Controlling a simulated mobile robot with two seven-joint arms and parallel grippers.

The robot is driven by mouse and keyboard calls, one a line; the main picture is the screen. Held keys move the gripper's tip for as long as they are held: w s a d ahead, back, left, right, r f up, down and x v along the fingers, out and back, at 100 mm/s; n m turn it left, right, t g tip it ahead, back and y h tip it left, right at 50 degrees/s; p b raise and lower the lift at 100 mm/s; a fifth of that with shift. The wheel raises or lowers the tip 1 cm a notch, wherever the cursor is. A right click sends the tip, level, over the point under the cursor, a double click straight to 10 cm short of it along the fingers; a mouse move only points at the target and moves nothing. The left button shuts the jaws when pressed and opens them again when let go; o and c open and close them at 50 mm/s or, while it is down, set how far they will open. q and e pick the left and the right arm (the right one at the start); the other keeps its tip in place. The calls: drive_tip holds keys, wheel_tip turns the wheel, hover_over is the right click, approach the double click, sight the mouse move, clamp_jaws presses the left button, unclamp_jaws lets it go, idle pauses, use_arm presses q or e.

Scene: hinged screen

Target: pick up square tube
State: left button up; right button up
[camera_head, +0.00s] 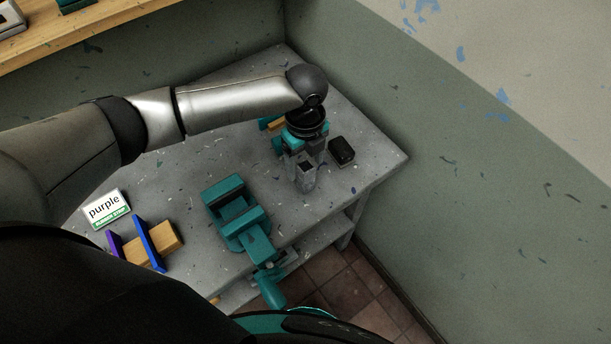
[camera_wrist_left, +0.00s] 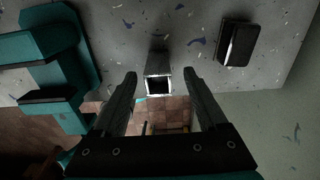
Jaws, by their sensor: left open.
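The square tube (camera_wrist_left: 158,68) is a short grey metal tube standing upright on the workbench, its open square end facing the left wrist camera. In the head view the square tube (camera_head: 305,177) stands just below my left gripper (camera_head: 305,155), near the bench's right part. My left gripper (camera_wrist_left: 158,82) is open, and in the wrist view the tube shows between its two fingers near their tips. I cannot tell whether the fingers touch it. My right gripper is not in view.
A teal vise (camera_head: 236,212) is clamped at the bench's front edge, left of the tube. A small black box (camera_head: 341,151) lies close to the tube's right. A wall (camera_head: 450,130) rises behind.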

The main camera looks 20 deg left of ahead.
sight(305, 171)
use_arm(q)
drive_tip(key=f, duration=0.4)
drive_tip(key=shift+s+d+f, duration=0.15)
drive_tip(key=shift+s+f, duration=0.1)
drive_tip(key=shift+f, duration=0.1)
clamp_jaws()
idle(0.4)
